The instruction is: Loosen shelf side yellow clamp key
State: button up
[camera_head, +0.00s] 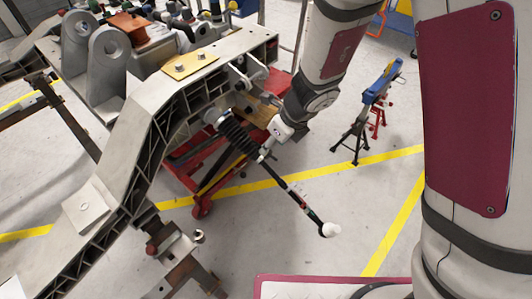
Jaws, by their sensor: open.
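My arm reaches down from the top right, and its white wrist end stops beside the grey chassis frame (146,122). My gripper (273,135) is small and only partly seen there, open, near the black ribbed boot (239,135); I see nothing held in it. A yellow plate (190,65) with two bolt heads lies on top of the frame, up and left of my gripper. Small yellow knobs (206,15) show farther back on the fixture. I cannot tell which yellow part is the shelf side clamp, and its key is not distinct.
A dark rod with a white ball end (331,230) sticks out from the boot over the floor. A red wheeled cart (200,208) stands beneath the frame. A blue-topped stand (382,82) stands at right. The floor between is clear, with yellow lines.

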jog(key=b+x, duration=0.3)
jog(key=x, duration=0.4)
jog(key=shift+a+f, duration=0.1)
jog(key=shift+a, duration=0.05)
